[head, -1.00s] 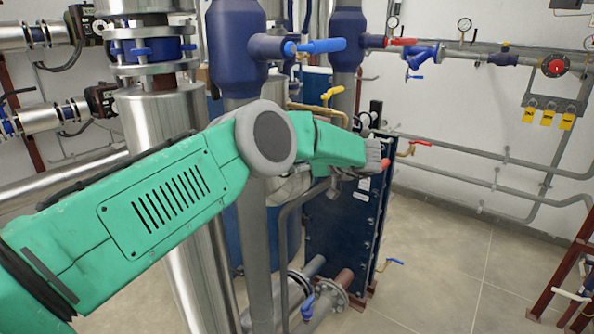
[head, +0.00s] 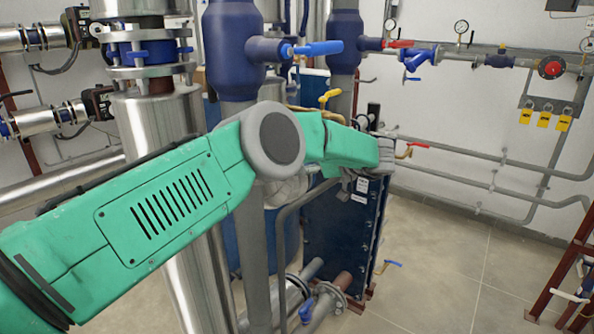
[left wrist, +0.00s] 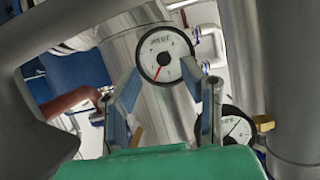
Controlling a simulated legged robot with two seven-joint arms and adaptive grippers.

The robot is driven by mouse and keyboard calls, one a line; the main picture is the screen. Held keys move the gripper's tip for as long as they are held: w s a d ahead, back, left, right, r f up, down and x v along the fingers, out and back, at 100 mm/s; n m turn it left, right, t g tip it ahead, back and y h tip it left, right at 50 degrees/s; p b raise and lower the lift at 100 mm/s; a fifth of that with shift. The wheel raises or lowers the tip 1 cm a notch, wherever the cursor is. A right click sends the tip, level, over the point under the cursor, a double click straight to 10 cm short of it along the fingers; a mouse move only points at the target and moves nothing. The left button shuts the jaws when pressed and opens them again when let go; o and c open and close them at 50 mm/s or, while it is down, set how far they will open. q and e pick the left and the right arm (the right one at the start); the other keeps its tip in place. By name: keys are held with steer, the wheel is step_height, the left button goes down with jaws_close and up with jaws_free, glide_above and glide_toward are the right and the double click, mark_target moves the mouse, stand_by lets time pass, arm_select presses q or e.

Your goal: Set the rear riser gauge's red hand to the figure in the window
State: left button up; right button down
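In the left wrist view a round gauge (left wrist: 166,54) with a white dial and dark rim sits in front of a silver pipe. Its red hand points down and to the left; the dial's small print is too blurred to read. My left gripper (left wrist: 160,72) is open, its two blue-grey fingers apart, with the gauge showing between and beyond their tips. I cannot tell whether they touch it. A second white gauge (left wrist: 236,130) shows at lower right, partly hidden by a finger. In the head view my left gripper (head: 387,154) is above the dark blue plate exchanger (head: 345,235). My right gripper is not in view.
A yellow-handled valve (head: 330,97) and a blue-handled valve (head: 318,48) are near my left arm. A red-handled valve (head: 416,146) stands just right of the gripper. Wall gauges (head: 461,27) are at the back.

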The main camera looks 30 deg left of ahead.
arm_select(q)
steer(key=v, duration=0.8)
steer(key=shift+w+d, duration=0.15)
steer(key=shift+d, duration=0.2)
